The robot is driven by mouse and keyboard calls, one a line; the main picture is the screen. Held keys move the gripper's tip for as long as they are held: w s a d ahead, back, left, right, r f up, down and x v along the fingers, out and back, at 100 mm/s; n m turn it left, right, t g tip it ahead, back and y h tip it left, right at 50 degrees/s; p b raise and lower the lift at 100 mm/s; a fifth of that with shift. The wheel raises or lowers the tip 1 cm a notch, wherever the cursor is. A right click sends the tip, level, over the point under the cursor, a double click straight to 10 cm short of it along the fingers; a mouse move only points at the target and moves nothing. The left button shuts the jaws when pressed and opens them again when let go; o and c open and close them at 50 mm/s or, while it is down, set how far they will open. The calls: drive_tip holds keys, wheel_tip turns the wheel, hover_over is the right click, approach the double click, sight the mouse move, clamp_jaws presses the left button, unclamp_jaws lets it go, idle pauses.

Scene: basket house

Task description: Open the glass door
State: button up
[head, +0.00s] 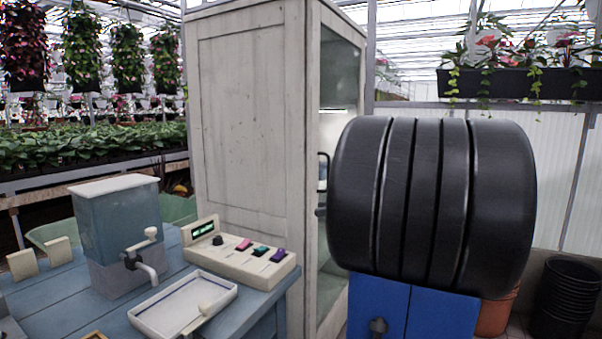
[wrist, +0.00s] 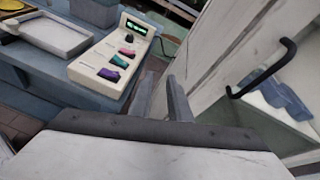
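The glass door (head: 341,137) is on the right side of a tall whitish cabinet and looks closed. Its black bar handle (head: 322,171) shows only in part in the head view, where a dark shape close to the camera hides much of the door. In the wrist view the curved black handle (wrist: 262,72) stands out from the pale door frame at the right. My gripper (wrist: 160,82) is seen in the wrist view with a gap between its fingers and nothing in it. It is left of the handle and apart from it.
The pale cabinet body (head: 252,125) stands behind a blue table (head: 60,290). On the table are a button panel (head: 240,257), a white tray (head: 183,303) and a blue-grey dispenser (head: 118,225). Blue objects (wrist: 285,98) show behind the glass.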

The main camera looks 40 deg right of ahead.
drive_tip(key=s+d+r+m+t+h, duration=0.1)
drive_tip(key=s+d+r+m+t, duration=0.15)
drive_tip(key=d, duration=0.55)
drive_tip(key=s+d+r+m+t+h, duration=0.1)
drive_tip(key=s+d+r+m+t, duration=0.1)
drive_tip(key=d+r+m, duration=0.35)
drive_tip(key=shift+n, duration=0.9)
drive_tip(key=x, duration=0.5)
drive_tip(key=d+x, duration=0.1)
drive_tip(key=x, duration=0.5)
drive_tip(key=d+f+x, duration=0.1)
drive_tip(key=x, duration=0.4)
drive_tip(key=shift+w+d, duration=0.1)
drive_tip(key=shift+w, duration=0.45)
clamp_jaws()
